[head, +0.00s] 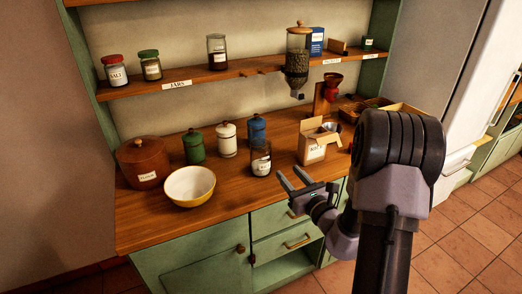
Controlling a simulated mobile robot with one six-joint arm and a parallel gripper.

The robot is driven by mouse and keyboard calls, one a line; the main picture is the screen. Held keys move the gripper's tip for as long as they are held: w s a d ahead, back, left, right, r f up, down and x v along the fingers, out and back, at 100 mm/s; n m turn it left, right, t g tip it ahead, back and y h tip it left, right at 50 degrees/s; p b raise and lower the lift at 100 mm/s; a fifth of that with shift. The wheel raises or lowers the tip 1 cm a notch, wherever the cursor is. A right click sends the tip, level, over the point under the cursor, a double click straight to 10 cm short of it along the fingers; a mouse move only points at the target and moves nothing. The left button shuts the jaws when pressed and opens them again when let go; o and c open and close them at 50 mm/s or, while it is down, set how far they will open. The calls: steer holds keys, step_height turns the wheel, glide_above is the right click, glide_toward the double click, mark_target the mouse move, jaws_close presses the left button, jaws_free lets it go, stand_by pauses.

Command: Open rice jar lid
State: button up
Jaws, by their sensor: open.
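A glass jar (261,159) with a dark top and a white label stands near the counter's front edge. Its label is too small to read surely, so I cannot tell if it is the rice jar. An open cardboard box (313,150) with a label stands to its right. My gripper (287,170) is open and empty, its two fingers pointing toward the counter. In the picture it is just below and right of the glass jar, apart from it.
Green (194,147), white (228,139) and blue (257,129) lidded canisters stand behind. A yellow bowl (189,187) and a brown lidded pot (143,162) are at left. A dispenser (298,62) hangs from the shelf (205,78). The counter's front left is clear.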

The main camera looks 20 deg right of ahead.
mark_target(268, 150)
steer(key=w, duration=0.4)
steer(key=w+b, duration=0.1)
steer(key=w, duration=0.4)
steer(key=w+b, duration=0.1)
steer(key=w, duration=0.3)
steer(key=shift+w+a, duration=0.25)
steer(key=shift+a, duration=0.1)
jaws_close()
stand_by(0.4)
